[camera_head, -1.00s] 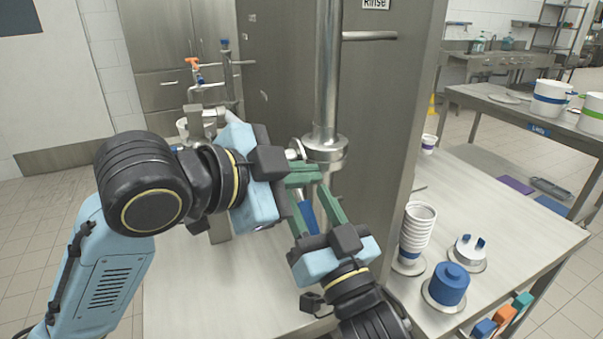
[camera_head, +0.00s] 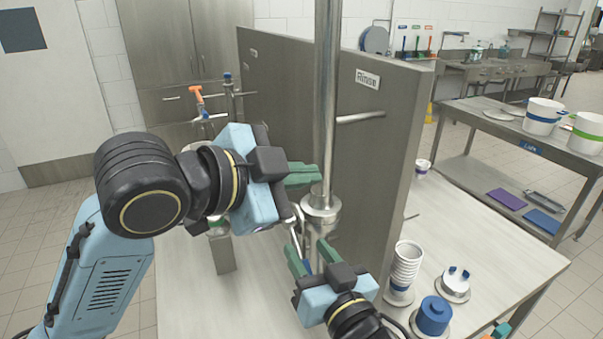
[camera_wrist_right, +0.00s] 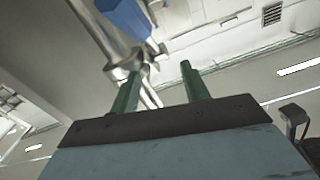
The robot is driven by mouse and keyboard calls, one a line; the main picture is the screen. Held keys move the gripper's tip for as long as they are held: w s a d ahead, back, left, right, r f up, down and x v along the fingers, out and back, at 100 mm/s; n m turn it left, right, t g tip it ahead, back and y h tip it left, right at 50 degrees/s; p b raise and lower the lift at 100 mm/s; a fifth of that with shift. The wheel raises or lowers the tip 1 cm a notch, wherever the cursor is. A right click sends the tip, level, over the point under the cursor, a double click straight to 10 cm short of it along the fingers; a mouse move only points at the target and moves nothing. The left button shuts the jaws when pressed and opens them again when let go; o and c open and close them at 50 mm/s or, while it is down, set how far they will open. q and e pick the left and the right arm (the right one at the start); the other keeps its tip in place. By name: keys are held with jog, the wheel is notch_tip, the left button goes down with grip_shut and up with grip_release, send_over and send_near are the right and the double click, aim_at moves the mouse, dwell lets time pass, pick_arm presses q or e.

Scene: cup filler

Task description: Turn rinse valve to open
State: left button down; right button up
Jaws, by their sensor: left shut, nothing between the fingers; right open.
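The rinse pipe (camera_head: 327,100) stands upright in front of the panel with the "Rinse" label (camera_head: 368,79) and has a wide metal collar (camera_head: 321,205). A blue handle (camera_wrist_right: 128,18) shows at the top of the right wrist view, beside metal fittings. In the head view it is mostly hidden, with only a sliver of blue near my right fingers. My right gripper (camera_head: 309,256) is open below the collar; its green fingers (camera_wrist_right: 160,75) have no visible thing held between them. My left gripper (camera_head: 316,174) is shut and empty just above the collar, overlapping the pipe's left side in the picture.
An orange-handled valve (camera_head: 197,94) is at the back left. The steel panel (camera_head: 385,170) rises close behind the pipe.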

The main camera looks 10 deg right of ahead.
jog(key=p+v, duration=0.2)
jog(key=v, duration=1.1)
notch_tip(320, 180, down, 18)
jog(key=w+n+g+h+b, duration=0.1)
jog(key=g+b, duration=0.2)
jog(key=b, duration=0.2)
jog(key=s+d+f+g+h+b, duration=0.1)
jog(key=s+d+f+g, duration=0.1)
jog(key=f, duration=0.8)
jog(key=s+d+f+g+h+b, duration=0.1)
jog(key=s+d+f+g+b, duration=0.1)
jog(key=f, duration=0.9)
jog(key=s+d+f+g+h+b, duration=0.1)
jog(key=s+d+f+g, duration=0.15)
jog(key=f, duration=0.75)
pick_arm(q)
notch_tip(320, 180, down, 7)
jog(key=shift+s+m+b, duration=0.3)
jog(key=shift+b, duration=0.1)
pick_arm(e)
jog(key=s+d+f+g, duration=0.3)
jog(key=s+d+f, duration=0.1)
jog(key=s+f, duration=0.5)
jog(key=s+d+f+g+h, duration=0.1)
jog(key=s+d+f+g, duration=0.3)
jog(key=s+f, duration=0.5)
jog(key=s, duration=0.4)
jog(key=shift+s+d+h, duration=0.2)
jog(key=shift+s+h, duration=0.1)
